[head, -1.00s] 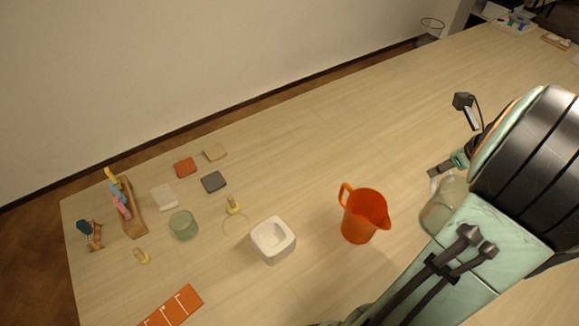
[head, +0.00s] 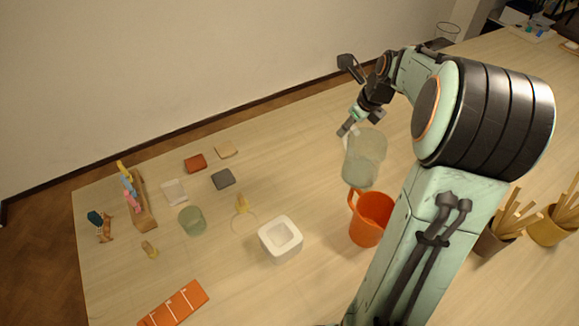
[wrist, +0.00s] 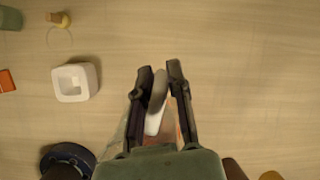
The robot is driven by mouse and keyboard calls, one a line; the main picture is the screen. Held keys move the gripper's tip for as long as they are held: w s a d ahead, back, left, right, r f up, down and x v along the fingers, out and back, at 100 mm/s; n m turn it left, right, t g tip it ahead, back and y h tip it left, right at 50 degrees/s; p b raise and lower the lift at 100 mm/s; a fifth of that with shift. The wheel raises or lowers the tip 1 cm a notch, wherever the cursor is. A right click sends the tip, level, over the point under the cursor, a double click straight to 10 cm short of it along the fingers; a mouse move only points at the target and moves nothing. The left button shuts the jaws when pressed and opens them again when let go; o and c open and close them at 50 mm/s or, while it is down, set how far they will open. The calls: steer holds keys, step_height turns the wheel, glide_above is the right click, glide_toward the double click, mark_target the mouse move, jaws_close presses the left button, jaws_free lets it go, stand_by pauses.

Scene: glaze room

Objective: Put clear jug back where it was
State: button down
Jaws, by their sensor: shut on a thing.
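The clear jug (head: 366,160) hangs from my gripper (head: 346,128), and in the head view it covers part of the orange jug's top. In the wrist view my gripper (wrist: 160,72) is shut on the jug's pale handle (wrist: 155,110), between the two fingers. The clear body (wrist: 118,134) shows only faintly there, mostly hidden behind my gripper. The jug appears to be held above the table.
The orange jug (head: 370,228) stands just below the clear jug in the head view. A white square pot (head: 280,248), a green cup (head: 192,221) and several tiles stand to the left. Pots of sticks (head: 497,238) stand at the right. The table's far middle is clear.

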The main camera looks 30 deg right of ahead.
steer(key=w+a+n+y, duration=0.1)
steer(key=w+a+n, duration=0.1)
steer(key=w+a, duration=0.7)
steer(key=shift+w+d+f, duration=0.55)
steer(key=shift+w+f, duration=1.55)
steer(key=shift+f, duration=0.85)
steer(key=shift+w+d+f, duration=0.6)
steer(key=shift+w+f, duration=1.5)
steer(key=shift+f, duration=0.8)
steer(key=shift+w+d+f, duration=0.55)
steer(key=shift+w+f, duration=1.55)
steer(key=shift+f, duration=0.85)
steer(key=shift+f, duration=0.1)
steer(key=c, duration=1.1)
jaws_free()
